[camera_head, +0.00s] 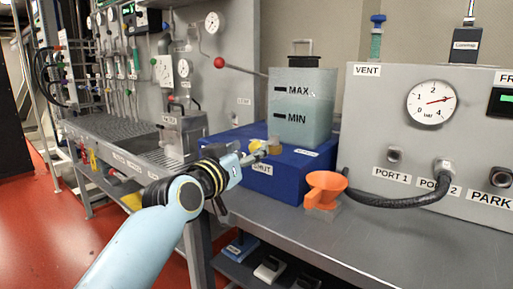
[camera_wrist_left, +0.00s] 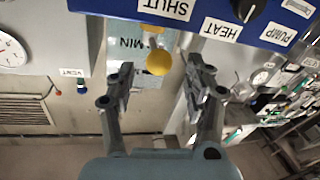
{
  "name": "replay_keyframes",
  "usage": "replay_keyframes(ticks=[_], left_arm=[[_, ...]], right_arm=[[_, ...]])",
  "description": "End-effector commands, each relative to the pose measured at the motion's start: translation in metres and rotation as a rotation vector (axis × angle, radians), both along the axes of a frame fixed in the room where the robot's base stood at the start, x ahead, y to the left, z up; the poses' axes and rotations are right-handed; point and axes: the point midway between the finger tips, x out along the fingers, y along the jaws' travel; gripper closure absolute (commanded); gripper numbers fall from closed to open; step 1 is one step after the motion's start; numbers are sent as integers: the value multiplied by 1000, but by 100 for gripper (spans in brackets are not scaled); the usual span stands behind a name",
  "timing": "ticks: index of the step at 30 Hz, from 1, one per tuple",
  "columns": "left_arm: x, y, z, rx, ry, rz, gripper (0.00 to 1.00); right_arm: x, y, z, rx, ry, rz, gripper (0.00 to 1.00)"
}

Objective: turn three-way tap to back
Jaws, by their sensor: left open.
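A yellow round knob on a pale stem (camera_wrist_left: 158,61) shows in the left wrist view, in front of the blue box near its SHUT label; it seems to be the three-way tap's handle. In the head view a small yellow part (camera_head: 274,146) shows at the blue box's top edge, partly hidden by my gripper. My left gripper (camera_head: 262,154) is at the front of the box. In the wrist view its two fingers (camera_wrist_left: 155,82) are apart, with the knob between and slightly beyond the tips. Contact is not seen. My right gripper is out of view.
The blue box (camera_head: 300,172) carries a clear tank (camera_head: 300,105) marked MAX and MIN. A black hose (camera_head: 400,199) runs to PORT 2 on the grey panel with a gauge (camera_head: 432,102).

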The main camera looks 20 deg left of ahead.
Motion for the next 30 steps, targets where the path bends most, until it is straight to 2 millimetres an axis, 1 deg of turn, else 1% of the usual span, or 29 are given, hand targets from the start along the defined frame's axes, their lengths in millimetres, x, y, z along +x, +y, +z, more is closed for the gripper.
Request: replay_keyframes(ticks=[1, 3, 7, 13, 18, 30], left_arm=[[10, -2, 0, -1, -1, 0, 47], [21, -3, 0, -1, 0, 0, 47], [35, -6, 0, 0, 1, 0, 47], [41, -6, 0, 0, 1, 0, 47], [41, -6, 0, 0, 1, 0, 47], [40, -6, -1, 0, 1, 0, 100]], right_arm=[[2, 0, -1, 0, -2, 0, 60], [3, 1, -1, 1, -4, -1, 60], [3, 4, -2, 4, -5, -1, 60], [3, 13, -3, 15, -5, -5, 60], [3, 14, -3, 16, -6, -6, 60], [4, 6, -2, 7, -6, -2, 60]])
